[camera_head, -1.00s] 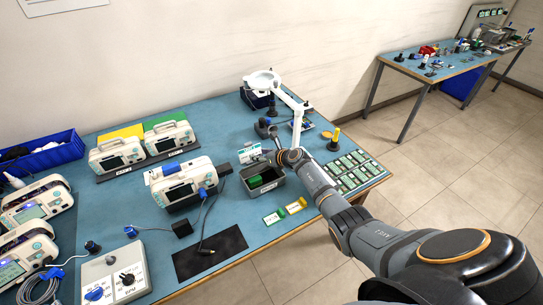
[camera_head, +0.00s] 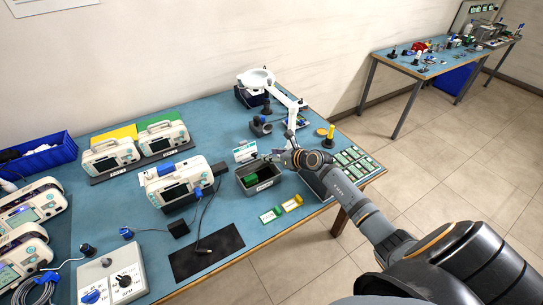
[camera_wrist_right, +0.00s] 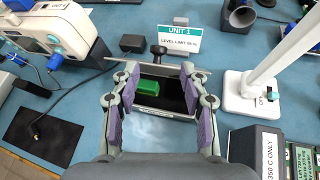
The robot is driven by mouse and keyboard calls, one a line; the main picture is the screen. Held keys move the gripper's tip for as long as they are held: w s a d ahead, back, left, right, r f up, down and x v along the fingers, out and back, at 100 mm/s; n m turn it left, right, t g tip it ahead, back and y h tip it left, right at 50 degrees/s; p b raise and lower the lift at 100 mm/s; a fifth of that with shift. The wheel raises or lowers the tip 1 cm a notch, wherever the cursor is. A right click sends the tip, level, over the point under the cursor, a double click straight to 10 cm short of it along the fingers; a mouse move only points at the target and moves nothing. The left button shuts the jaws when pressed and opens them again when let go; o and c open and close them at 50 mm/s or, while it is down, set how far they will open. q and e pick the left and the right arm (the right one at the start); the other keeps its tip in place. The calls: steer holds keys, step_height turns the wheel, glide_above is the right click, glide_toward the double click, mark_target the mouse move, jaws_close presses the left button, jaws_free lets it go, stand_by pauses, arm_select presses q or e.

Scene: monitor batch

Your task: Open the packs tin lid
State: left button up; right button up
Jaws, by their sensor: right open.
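The packs tin (camera_head: 264,186) is a grey box near the right part of the bench, with its top open and a green pack (camera_head: 251,180) inside. In the right wrist view the green pack (camera_wrist_right: 151,86) shows in the tin's dark interior. A thin grey lid (camera_wrist_right: 135,65) with a black knob (camera_wrist_right: 158,51) stands raised at the tin's far edge, seen nearly edge-on. My right gripper (camera_wrist_right: 162,78) is open, its purple-padded fingers spread on either side of the tin in that view. In the head view my right gripper (camera_head: 272,158) is above the tin's far right side. My left gripper is out of view.
A white magnifier lamp (camera_head: 294,103) stands behind the tin. A unit card (camera_head: 245,151) is just beyond it. A white monitor (camera_head: 176,185) stands to the left.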

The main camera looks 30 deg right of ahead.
steer(key=s+a+f+b, duration=0.1)
steer(key=f, duration=0.1)
steer(key=s+a+f+t+b, duration=0.1)
steer(key=s+f, duration=0.1)
steer(key=s+a+f+t+b, duration=0.1)
steer(key=b, duration=0.1)
steer(key=shift+s+a+f, duration=0.1)
steer(key=shift+s+f, duration=0.1)
steer(key=shift+f, duration=0.2)
steer(key=c, duration=0.5)
steer(key=s+h+b, duration=0.1)
steer(key=s, duration=0.1)
steer(key=s+f+m+t+h, duration=0.1)
steer(key=s, duration=0.1)
steer(key=s+f+t+h+b, duration=0.1)
steer(key=s, duration=0.1)
steer(key=shift+s+d+m+b, duration=0.2)
steer(key=shift+m+b, duration=0.15)
steer(key=shift+m, duration=0.05)
jaws_close()
steer(key=w+r, duration=0.1)
steer(key=w, duration=1.2)
steer(key=shift+p, duration=0.45)
steer(key=shift+w, duration=0.1)
